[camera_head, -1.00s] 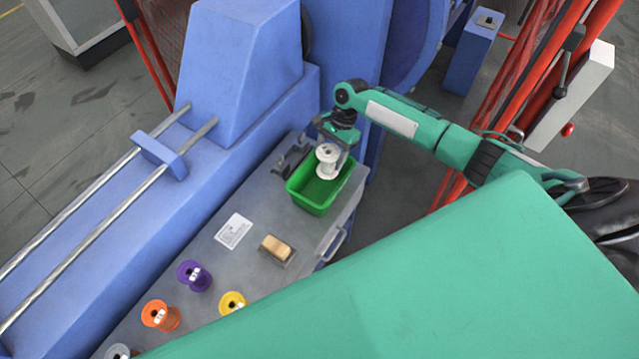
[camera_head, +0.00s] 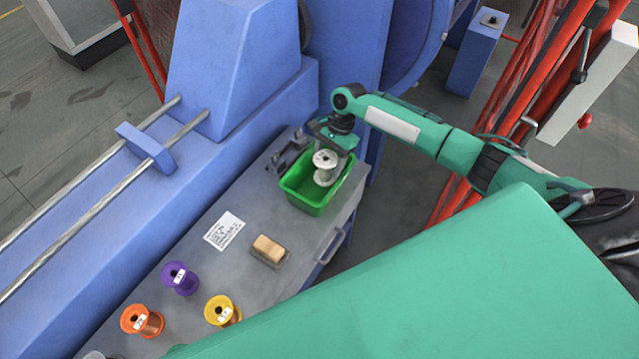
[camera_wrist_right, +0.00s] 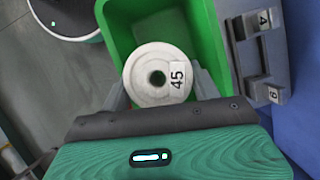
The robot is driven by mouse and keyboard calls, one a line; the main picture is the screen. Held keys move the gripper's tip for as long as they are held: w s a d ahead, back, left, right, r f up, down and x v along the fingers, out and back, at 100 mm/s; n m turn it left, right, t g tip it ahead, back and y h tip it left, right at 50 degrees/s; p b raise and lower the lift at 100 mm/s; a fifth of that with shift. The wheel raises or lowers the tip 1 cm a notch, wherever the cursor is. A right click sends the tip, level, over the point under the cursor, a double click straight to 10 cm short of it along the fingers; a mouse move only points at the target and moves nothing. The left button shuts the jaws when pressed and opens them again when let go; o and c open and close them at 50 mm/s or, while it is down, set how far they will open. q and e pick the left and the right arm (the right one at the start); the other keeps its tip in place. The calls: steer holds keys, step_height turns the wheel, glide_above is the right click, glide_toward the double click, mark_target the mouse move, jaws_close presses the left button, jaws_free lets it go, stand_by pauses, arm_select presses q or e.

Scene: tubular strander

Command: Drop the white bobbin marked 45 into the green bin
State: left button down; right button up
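The white bobbin marked 45 (camera_head: 325,167) is inside the green bin (camera_head: 303,203), towards its back right. In the right wrist view the bobbin (camera_wrist_right: 157,74) shows its round flange, centre hole and 45 label, within the walls of the green bin (camera_wrist_right: 205,40). My right gripper (camera_head: 342,143) is just above the bobbin at the bin's back edge. Its fingers (camera_wrist_right: 160,88) stand apart on either side of the flange, and it looks open. Whether the bobbin rests on the bin floor is hard to tell. My left gripper is not in view.
Purple (camera_head: 180,279), orange (camera_head: 142,320) and yellow (camera_head: 222,311) bobbins stand on the grey bench (camera_head: 195,320). A label sheet (camera_head: 225,231) and a tan block (camera_head: 268,247) lie nearer the bin. The blue machine (camera_head: 110,235) borders the bench.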

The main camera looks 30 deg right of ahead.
steer(key=o, duration=0.4)
steer(key=b+v, duration=0.2)
steer(key=v, duration=1.2)
steer(key=shift+f, duration=0.1)
